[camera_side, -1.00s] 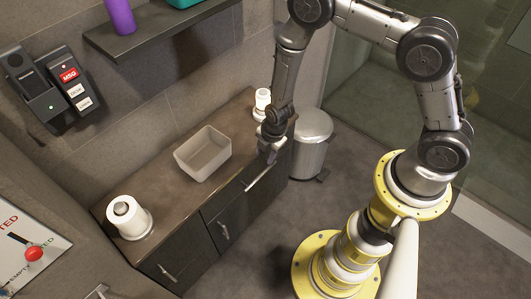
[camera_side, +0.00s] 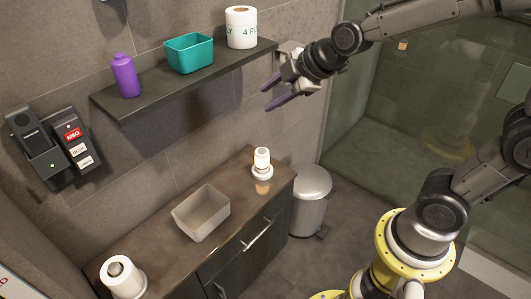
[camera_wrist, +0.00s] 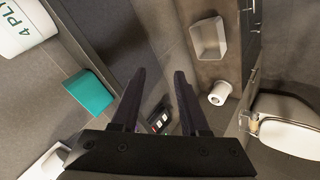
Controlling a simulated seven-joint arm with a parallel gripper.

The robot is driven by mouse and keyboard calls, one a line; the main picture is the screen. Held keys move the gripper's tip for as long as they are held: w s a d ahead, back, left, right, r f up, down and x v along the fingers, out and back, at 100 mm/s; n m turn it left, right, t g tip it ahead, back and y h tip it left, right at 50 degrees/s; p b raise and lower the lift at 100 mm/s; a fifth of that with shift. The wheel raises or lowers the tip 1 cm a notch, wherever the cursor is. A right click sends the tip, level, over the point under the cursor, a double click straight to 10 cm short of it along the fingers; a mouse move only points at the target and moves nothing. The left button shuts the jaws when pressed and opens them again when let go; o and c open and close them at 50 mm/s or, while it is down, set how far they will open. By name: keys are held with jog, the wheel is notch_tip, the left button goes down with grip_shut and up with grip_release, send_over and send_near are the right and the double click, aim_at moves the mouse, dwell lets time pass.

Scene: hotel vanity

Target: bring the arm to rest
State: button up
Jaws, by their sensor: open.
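My gripper (camera_side: 276,92) is open and empty in the side view. It is raised in the air near the right end of the wall shelf, well above the vanity counter. Its two dark fingers point left. In the wrist view my gripper (camera_wrist: 158,82) shows both fingers spread apart, with nothing between them.
The wall shelf (camera_side: 150,108) holds a purple bottle (camera_side: 125,76), a teal bin (camera_side: 189,54) and a paper roll (camera_side: 241,28). The counter (camera_side: 150,235) carries a grey bin (camera_side: 202,213), a white roll (camera_side: 124,279) and a smaller white item (camera_side: 262,165). A trash can (camera_side: 311,200) stands right.

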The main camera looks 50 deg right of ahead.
jog(key=s+d+r+m, duration=0.1)
jog(key=s+r+m, duration=0.2)
jog(key=s+r, duration=0.35)
jog(key=s+f+m+g, duration=0.1)
jog(key=s+f+m, duration=0.1)
jog(key=s, duration=0.3)
jog(key=s+d+f+m+g, duration=0.1)
jog(key=s+f+m, duration=0.1)
jog(key=s+m, duration=0.2)
jog(key=s+f+m+g+h, duration=0.1)
jog(key=s+f+m, duration=0.1)
jog(key=s, duration=0.5)
jog(key=shift+d+f+m, duration=0.3)
jog(key=shift+d+m, duration=0.05)
jog(key=shift+m, duration=0.55)
